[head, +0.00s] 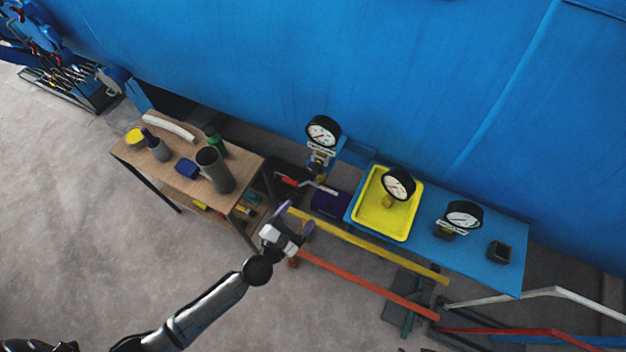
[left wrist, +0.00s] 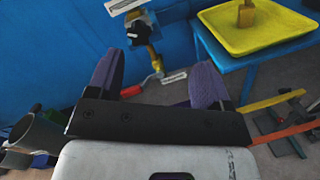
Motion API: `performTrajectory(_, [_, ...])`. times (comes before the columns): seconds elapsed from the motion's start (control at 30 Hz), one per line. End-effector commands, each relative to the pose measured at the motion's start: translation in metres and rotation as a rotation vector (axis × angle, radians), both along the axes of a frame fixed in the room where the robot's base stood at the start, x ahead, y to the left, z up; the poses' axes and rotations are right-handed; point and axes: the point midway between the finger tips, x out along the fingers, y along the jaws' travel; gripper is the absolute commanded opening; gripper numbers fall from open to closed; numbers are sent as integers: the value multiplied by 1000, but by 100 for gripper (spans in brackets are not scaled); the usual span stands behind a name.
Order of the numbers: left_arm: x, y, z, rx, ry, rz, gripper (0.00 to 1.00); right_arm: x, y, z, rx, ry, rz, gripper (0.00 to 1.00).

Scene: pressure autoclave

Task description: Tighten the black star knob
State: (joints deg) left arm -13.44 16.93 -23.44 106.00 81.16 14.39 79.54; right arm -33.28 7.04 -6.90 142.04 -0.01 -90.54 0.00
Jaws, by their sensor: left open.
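A black knob (left wrist: 139,32), which looks like the star knob, shows in the left wrist view on a fitting at the upper middle, against the blue wall. In the head view this fitting (head: 320,158) stands below a round white-faced gauge (head: 323,131); the knob is too small to make out there. My left gripper (head: 296,218) is open, with purple fingers, below and in front of the fitting and apart from it. In the left wrist view the knob lies beyond the gap between the fingertips (left wrist: 157,68). My right gripper is not in view.
A blue table (head: 480,262) at right bears a yellow tray (head: 375,222) with a gauge (head: 398,184) in it, and another gauge (head: 464,215). A wooden table (head: 243,173) with a grey cylinder (head: 215,170) stands left. Yellow (head: 370,247) and orange (head: 365,285) bars run near my gripper.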

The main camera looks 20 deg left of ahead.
Motion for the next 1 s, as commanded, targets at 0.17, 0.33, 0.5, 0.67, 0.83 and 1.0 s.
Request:
performTrajectory(0.17, [9, 20, -25, -163, 44, 114, 73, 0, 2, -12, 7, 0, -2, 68])
performTrajectory(0.33, [23, 25, -29, -211, 55, 148, 73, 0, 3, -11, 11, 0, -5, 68])
performTrajectory(0.5, [50, 23, -28, -211, 54, 149, 73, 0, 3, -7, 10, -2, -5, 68])
performTrajectory(0.67, [81, 21, -28, -208, 53, 148, 73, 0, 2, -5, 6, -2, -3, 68])
performTrajectory(0.83, [110, 18, -29, -209, 55, 147, 73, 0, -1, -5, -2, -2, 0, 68])
performTrajectory(1.0, [131, 16, -29, -209, 56, 148, 73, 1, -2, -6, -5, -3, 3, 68])
